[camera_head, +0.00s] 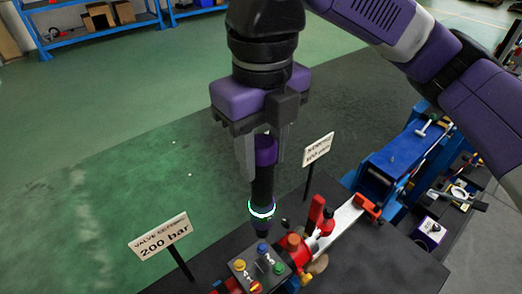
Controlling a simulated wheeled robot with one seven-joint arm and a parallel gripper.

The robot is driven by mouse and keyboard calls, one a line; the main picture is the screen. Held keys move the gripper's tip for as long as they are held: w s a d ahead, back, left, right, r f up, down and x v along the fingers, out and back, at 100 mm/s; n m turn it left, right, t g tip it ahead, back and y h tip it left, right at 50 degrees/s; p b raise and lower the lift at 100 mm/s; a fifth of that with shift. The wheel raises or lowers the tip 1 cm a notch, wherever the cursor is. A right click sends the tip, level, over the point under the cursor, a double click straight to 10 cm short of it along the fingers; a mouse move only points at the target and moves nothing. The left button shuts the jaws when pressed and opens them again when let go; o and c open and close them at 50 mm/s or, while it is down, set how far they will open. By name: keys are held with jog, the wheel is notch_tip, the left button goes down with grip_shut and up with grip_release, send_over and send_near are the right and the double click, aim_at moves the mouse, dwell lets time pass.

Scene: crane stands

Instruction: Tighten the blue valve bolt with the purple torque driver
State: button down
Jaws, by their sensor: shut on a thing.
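My gripper (265,165) is shut on the purple torque driver (263,188). The driver hangs close to upright, with a purple top, a dark body and a glowing white-green ring near its lower end. Its tip points down just above the blue valve bolt (262,248); I cannot tell whether they touch. The blue bolt is on a dark valve block (252,264) at the bottom of the view. A yellow bolt (239,265), a green bolt (278,268) and a red-and-yellow bolt (254,286) sit around it on the same block.
A "200 bar" sign (160,238) stands left of the block, and another sign (318,148) stands behind. Red and orange fittings (321,218) crowd the block's right. A blue machine (399,153) stands farther right. Blue shelves (95,30) are at the back left; green floor between is clear.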

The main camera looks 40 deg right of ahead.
aim_at(262, 181)
jog(key=shift+r, duration=0.1)
jog(key=shift+f+b, duration=1.8)
jog(key=shift+f, duration=1.15)
jog(key=shift+f+b, duration=0.55)
jog(key=shift+f, duration=0.35)
jog(key=shift+f+p, duration=0.2)
jog(key=shift+p, duration=0.5)
dwell(1.9)
jog(key=shift+r, duration=0.1)
